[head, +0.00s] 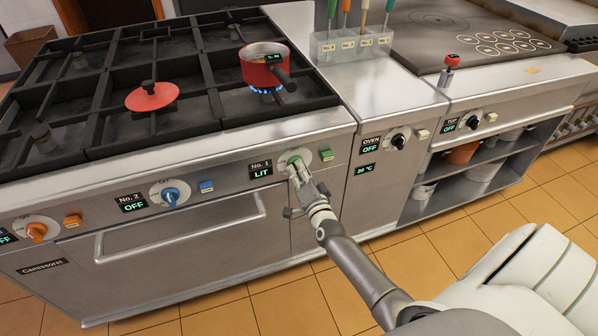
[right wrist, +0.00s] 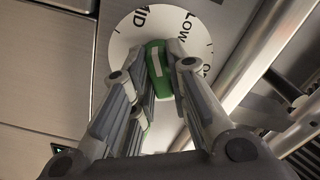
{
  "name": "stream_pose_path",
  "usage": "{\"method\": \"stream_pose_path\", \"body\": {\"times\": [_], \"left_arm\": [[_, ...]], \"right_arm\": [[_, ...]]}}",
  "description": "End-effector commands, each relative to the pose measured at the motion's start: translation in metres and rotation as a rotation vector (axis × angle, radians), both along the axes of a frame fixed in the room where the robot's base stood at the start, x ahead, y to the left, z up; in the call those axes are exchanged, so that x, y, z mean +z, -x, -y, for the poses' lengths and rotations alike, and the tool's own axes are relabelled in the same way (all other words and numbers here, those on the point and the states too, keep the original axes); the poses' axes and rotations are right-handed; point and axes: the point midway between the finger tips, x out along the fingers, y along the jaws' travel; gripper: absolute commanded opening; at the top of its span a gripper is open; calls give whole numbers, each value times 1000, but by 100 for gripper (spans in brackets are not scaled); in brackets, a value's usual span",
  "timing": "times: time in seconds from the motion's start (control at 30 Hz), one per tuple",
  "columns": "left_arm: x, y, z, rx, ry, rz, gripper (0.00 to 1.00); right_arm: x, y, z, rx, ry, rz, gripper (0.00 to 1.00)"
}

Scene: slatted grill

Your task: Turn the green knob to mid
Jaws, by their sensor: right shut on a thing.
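The green knob (head: 294,160) sits on a white dial on the range's front panel, beside the No. 1 display (head: 261,169), which reads LIT. My right gripper (head: 297,170) is shut on this knob from the front, its fingers on either side. In the right wrist view the green knob (right wrist: 158,70) shows between the fingertips, and its white stripe points roughly between the MID and LOW marks on the dial (right wrist: 122,42). The exact setting is hard to read. My left gripper is not in view.
A green button (head: 327,155) is close to the right of the dial. A blue knob (head: 170,196) and an orange knob (head: 37,232) are farther left. An oven handle (head: 180,228) juts out below. The tiled floor (head: 265,315) in front is clear.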

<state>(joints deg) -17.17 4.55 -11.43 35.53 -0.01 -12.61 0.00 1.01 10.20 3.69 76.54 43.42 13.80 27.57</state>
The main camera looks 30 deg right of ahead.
Motion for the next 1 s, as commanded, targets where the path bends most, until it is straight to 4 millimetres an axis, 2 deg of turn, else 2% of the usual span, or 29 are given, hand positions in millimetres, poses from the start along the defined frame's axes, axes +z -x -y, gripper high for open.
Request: {"method": "stream_pose_path", "body": {"times": [0.23,0.27,0.4,0.77,0.87,1.0], "left_arm": [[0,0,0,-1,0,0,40],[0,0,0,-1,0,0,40],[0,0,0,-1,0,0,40],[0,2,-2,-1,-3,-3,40],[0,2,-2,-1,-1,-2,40],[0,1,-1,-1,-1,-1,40]], "right_arm": [[-2,1,-1,1,-2,-4,0],[-2,1,-1,1,-2,-4,19],[-2,1,-1,0,-3,-3,37],[-1,2,-1,0,-2,-1,38],[-2,8,-3,1,-3,-2,38],[-2,28,-6,-1,-3,-3,38]]}}
